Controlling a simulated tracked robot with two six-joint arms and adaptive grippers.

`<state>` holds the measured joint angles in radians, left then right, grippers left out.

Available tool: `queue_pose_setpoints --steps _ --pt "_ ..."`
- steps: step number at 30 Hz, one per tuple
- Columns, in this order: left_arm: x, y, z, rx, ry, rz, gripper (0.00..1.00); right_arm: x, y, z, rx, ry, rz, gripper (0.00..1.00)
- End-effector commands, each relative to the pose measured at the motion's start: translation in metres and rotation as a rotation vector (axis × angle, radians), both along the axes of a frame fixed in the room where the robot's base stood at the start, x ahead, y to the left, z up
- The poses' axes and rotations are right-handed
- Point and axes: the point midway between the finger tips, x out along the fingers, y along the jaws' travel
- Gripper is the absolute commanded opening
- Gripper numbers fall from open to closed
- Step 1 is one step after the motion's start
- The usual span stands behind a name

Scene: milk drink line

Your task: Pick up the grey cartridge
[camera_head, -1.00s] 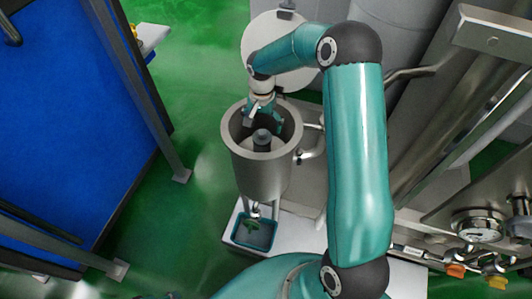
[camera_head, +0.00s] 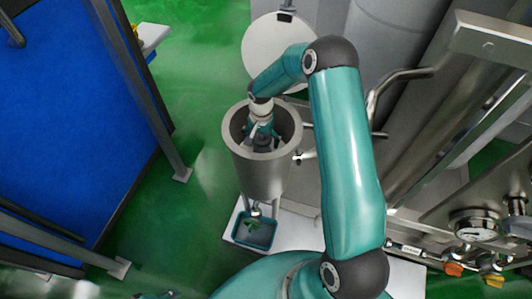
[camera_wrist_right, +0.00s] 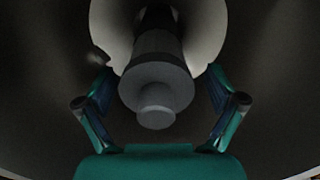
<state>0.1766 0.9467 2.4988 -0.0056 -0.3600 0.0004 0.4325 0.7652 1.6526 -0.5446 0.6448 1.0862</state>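The grey cartridge (camera_wrist_right: 157,75) stands inside a steel cylindrical vessel (camera_head: 262,172) in the head view. It shows only in small part there, just below my right gripper (camera_head: 262,136). In the right wrist view the cartridge's stepped end faces the camera, between the two fingers of my right gripper (camera_wrist_right: 160,105). The fingers are spread, with a gap on each side of the cartridge, and do not appear to touch it. The right gripper is down inside the vessel's mouth. A small teal piece at the bottom edge of the head view may be my left arm; its gripper cannot be made out.
The vessel's wall surrounds my right gripper closely. A round lid (camera_head: 278,50) stands open behind it. A teal tray (camera_head: 240,240) sits below the vessel. Pipes and a gauge (camera_head: 478,224) are at the right, and a blue panel (camera_head: 70,120) is at the left.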

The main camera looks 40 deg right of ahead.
Motion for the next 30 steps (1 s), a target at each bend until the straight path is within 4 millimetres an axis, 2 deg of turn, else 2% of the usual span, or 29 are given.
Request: queue_pose_setpoints --steps 1,12,13,23,30 --pt "0.000 0.000 0.000 0.000 0.000 0.000 0.40 0.000 0.000 0.000 0.000 0.000 0.000 0.81" --pt "0.000 0.000 0.000 0.000 0.000 0.000 0.40 0.000 0.000 0.000 0.000 0.000 -0.001 0.19" --pt "0.000 0.000 0.000 0.000 0.000 0.000 0.40 0.000 0.000 0.001 0.000 0.000 -0.001 0.16" --pt "0.000 0.000 0.000 0.000 0.000 0.000 0.40 0.000 -0.001 0.003 0.000 -0.001 -0.001 0.16" --pt "0.000 0.000 -0.003 0.000 0.000 0.000 0.40 0.001 -0.001 0.021 -0.002 -0.003 -0.002 0.16"
